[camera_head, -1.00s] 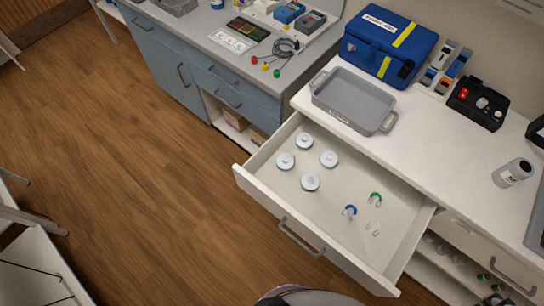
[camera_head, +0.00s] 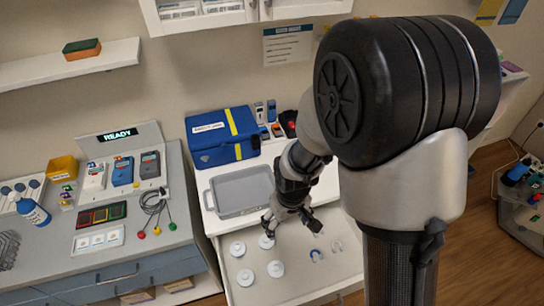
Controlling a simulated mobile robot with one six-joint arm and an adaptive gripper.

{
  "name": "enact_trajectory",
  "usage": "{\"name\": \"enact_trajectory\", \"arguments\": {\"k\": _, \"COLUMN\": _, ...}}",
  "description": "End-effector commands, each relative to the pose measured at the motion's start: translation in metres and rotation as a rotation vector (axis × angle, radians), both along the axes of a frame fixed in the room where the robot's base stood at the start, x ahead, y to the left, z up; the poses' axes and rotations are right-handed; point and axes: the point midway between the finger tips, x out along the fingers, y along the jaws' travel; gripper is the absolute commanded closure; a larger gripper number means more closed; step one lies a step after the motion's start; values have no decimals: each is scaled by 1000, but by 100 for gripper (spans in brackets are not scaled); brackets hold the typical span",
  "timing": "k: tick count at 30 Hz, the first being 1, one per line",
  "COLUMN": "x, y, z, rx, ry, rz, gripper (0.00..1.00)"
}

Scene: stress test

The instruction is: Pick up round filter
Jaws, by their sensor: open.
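Several round white filters lie in the open drawer (camera_head: 300,282): one at the back left (camera_head: 238,248), one at the back right (camera_head: 266,241), one at the front left (camera_head: 245,278) and one at the front right (camera_head: 276,269). My gripper (camera_head: 292,226) is open and empty, pointing down above the back of the drawer. It is near the back right filter in the picture, but I cannot tell its height or whether it touches. One finger partly overlaps the view of that filter.
A blue U-shaped piece (camera_head: 316,256) and a pale one (camera_head: 337,246) lie right of the filters. A grey tray (camera_head: 240,192) and a blue case (camera_head: 220,136) stand on the counter behind. My arm hides the drawer's right side.

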Motion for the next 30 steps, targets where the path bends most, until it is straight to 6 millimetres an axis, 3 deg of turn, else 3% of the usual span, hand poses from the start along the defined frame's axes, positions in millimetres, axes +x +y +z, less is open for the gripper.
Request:
{"name": "enact_trajectory", "arguments": {"k": 3, "x": -8, "y": 12, "z": -41, "rx": -15, "ry": 55, "rz": 61, "gripper": 25}}
{"name": "enact_trajectory", "arguments": {"k": 6, "x": -15, "y": 18, "z": -70, "rx": -24, "ry": 80, "rz": 97, "gripper": 25}}
{"name": "enact_trajectory", "arguments": {"k": 17, "x": -28, "y": 23, "z": -126, "rx": -32, "ry": 106, "rz": 141, "gripper": 25}}
{"name": "enact_trajectory", "arguments": {"k": 24, "x": -28, "y": 23, "z": -181, "rx": -31, "ry": 107, "rz": 139, "gripper": 25}}
{"name": "enact_trajectory", "arguments": {"k": 30, "x": -27, "y": 23, "z": -212, "rx": -31, "ry": 104, "rz": 139, "gripper": 25}}
